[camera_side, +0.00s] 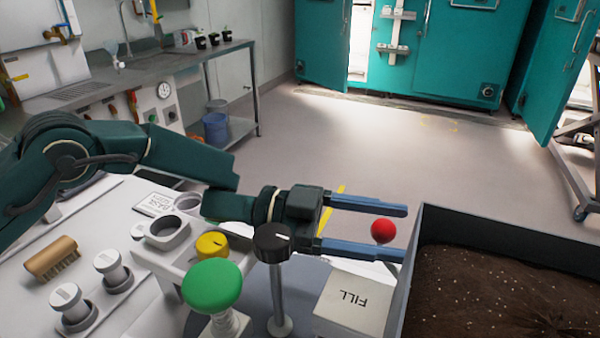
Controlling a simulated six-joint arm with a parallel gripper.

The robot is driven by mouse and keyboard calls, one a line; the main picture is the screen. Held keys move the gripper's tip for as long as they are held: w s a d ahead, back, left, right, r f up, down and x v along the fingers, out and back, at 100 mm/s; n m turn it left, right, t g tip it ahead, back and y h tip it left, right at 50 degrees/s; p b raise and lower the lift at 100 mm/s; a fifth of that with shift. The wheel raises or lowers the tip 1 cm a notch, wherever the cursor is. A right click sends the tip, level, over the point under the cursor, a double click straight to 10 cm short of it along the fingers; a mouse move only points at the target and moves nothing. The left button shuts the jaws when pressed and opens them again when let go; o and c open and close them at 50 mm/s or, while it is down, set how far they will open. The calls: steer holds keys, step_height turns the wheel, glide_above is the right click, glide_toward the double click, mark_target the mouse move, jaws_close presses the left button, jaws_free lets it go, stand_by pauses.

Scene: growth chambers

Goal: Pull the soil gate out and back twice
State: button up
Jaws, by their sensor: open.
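A dark metal soil bin (412,262) stands at the right, with brown, speckled soil (500,285) in it. A red ball knob (383,230) shows just left of the bin's near wall. I cannot tell for sure that it is the soil gate's handle; the gate plate itself is not clearly visible. My gripper (400,232) reaches in from the left, with its two long blue fingers apart. The red knob appears between the fingers near their tips, with a gap to the upper finger. Whether it touches the lower finger is unclear.
A white FILL block (355,300) lies below my fingers. A black-topped post (272,243), a green knob (212,286) and a yellow knob (212,245) stand close to my wrist. A brush (52,259) lies at the left. Open floor lies beyond.

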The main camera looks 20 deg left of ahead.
jaws_close()
stand_by(1.3)
